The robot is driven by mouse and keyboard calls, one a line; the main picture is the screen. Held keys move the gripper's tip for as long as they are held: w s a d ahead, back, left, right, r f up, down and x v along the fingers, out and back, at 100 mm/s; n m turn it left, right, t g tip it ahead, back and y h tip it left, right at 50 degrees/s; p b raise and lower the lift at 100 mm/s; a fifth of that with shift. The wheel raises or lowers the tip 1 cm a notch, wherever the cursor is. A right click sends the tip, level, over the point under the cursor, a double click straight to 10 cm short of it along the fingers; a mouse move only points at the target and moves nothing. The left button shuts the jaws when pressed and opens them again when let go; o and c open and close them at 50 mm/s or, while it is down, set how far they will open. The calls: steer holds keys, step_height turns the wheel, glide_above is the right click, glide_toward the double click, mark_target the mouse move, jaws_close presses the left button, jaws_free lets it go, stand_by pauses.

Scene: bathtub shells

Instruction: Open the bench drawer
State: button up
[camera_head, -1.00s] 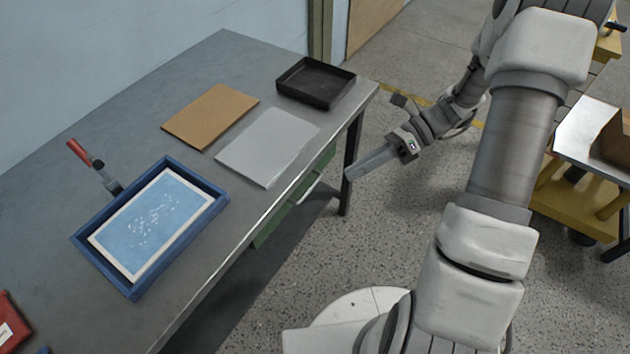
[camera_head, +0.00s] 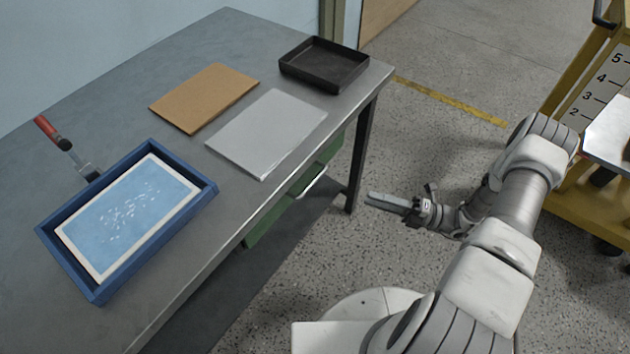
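The bench (camera_head: 250,40) has a grey metal top. A green drawer (camera_head: 266,226) sits under its front edge, with a pale bar handle (camera_head: 313,186) on its front; the drawer looks shut, and the bench top hides part of it. My gripper (camera_head: 370,199) is to the right of the handle, in front of the bench and apart from it, pointing left toward the bench. It is seen nearly edge-on, so I cannot tell whether its fingers are open or shut. Nothing shows in it.
On the bench are a blue tray (camera_head: 204,188) with a blue-and-white sheet, a brown board (camera_head: 205,97), a grey sheet (camera_head: 266,132), a black tray (camera_head: 325,64) and a red-handled tool (camera_head: 52,132). A dark bench leg (camera_head: 364,150) stands near my gripper. A yellow cart (camera_head: 575,190) is at right.

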mark_target(314, 181)
steer(key=x, duration=1.6)
steer(key=shift+a+b, duration=0.2)
steer(key=shift+b, duration=0.2)
jaws_close()
stand_by(0.4)
